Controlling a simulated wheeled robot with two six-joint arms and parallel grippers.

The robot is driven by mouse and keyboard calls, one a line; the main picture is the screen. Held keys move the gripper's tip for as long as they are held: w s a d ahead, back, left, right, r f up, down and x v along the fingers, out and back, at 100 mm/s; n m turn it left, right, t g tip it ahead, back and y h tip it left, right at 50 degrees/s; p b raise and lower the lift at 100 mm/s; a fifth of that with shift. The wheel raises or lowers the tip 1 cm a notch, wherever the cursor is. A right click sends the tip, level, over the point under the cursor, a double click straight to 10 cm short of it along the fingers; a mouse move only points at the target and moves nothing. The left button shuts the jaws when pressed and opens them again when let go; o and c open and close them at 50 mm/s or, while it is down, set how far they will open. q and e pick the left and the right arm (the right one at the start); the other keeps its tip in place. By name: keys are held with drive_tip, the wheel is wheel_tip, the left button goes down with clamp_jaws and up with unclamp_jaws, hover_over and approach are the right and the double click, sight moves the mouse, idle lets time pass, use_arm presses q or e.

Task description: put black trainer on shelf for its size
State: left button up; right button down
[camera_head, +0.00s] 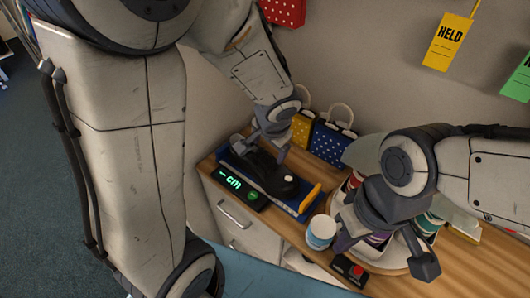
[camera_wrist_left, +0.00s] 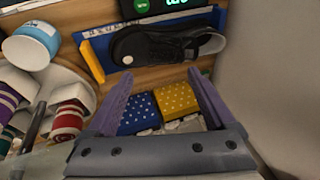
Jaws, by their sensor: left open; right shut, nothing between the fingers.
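The black trainer (camera_head: 262,170) lies on a blue measuring tray (camera_head: 307,205) with a yellow slider (camera_head: 311,197) at its right end. It also shows in the left wrist view (camera_wrist_left: 150,46), with its pale opening at the right. The display (camera_head: 233,184) beside the tray shows a dash and "cm" in green. My left gripper (camera_head: 266,146) is open and empty, just over the trainer's back side in the head view. In the wrist view its fingers (camera_wrist_left: 162,92) are apart, short of the shoe. My right gripper (camera_head: 388,225) is shut and empty over the round carousel. No size shelf shows.
Yellow (camera_head: 301,127) and blue (camera_head: 329,145) dotted bags stand behind the tray. A white-blue tub (camera_head: 320,232) and a red-button box (camera_head: 349,269) stand near the counter's front edge. A yellow HELD tag (camera_head: 449,42) hangs on the wall. Drawers (camera_head: 235,214) lie below.

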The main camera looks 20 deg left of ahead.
use_arm(q)
approach(254, 149)
drive_tip(key=shift+t, duration=0.3)
drive_tip(key=x, duration=0.1)
drive_tip(key=b+x, duration=0.1)
drive_tip(key=x, duration=0.1)
drive_tip(key=b+x, duration=0.1)
drive_tip(key=x, duration=0.1)
drive_tip(key=shift+s+f, duration=0.2)
drive_tip(key=shift+f, duration=0.1)
drive_tip(key=shift+b+x, duration=1.2)
drive_tip(key=shift+x, duration=1.6)
drive_tip(key=shift+r, duration=0.1)
clamp_jaws()
